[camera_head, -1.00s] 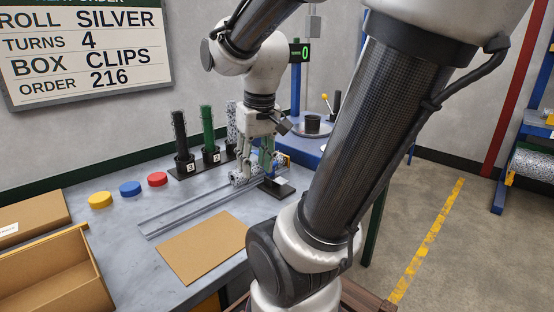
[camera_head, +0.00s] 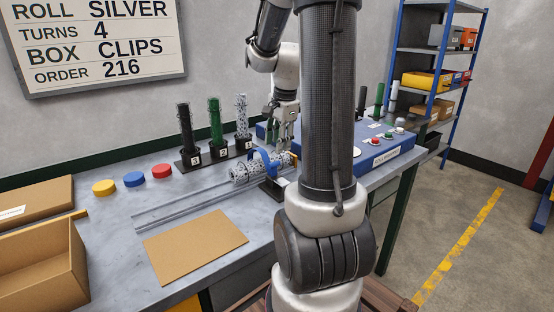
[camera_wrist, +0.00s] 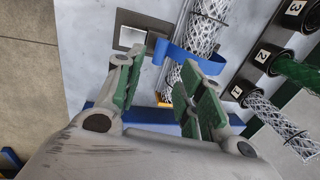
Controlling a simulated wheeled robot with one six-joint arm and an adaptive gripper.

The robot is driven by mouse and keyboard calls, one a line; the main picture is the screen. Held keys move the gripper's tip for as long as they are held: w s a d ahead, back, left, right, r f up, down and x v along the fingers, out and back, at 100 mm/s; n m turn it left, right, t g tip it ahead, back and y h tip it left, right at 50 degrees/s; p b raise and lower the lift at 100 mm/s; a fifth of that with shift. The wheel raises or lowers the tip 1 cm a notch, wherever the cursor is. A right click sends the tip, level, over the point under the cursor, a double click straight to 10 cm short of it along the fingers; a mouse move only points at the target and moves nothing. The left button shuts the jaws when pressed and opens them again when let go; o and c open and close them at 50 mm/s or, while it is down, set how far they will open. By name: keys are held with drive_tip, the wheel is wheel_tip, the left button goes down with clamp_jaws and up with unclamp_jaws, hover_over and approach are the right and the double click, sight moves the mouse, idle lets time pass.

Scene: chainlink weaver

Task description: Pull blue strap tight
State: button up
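The blue strap (camera_head: 263,156) loops up over the right end of a silver chainlink roll (camera_head: 246,173) lying along a metal rail on the bench. In the wrist view the blue strap (camera_wrist: 181,60) stands as a curved band beside the silver roll (camera_wrist: 204,38). My gripper (camera_head: 287,142) is above and behind the roll's right end in the head view. In the wrist view my gripper (camera_wrist: 161,58) has its green-padded fingers spread apart, with part of the strap seen between and beyond the tips. Contact with the strap cannot be told.
A black block with a bright plate (camera_wrist: 132,36) sits beside the strap. Numbered holders carry upright black, green (camera_head: 215,122) and silver rolls behind. A blue roll station (camera_head: 375,150) stands right. A brown sheet (camera_head: 195,246), coloured discs (camera_head: 134,179) and open box (camera_head: 40,262) lie left and front.

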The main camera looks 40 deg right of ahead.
sight(275, 162)
drive_tip(key=f, duration=0.3)
drive_tip(key=w+f, duration=0.1)
drive_tip(key=f, duration=0.3)
drive_tip(key=shift+w, duration=0.2)
clamp_jaws()
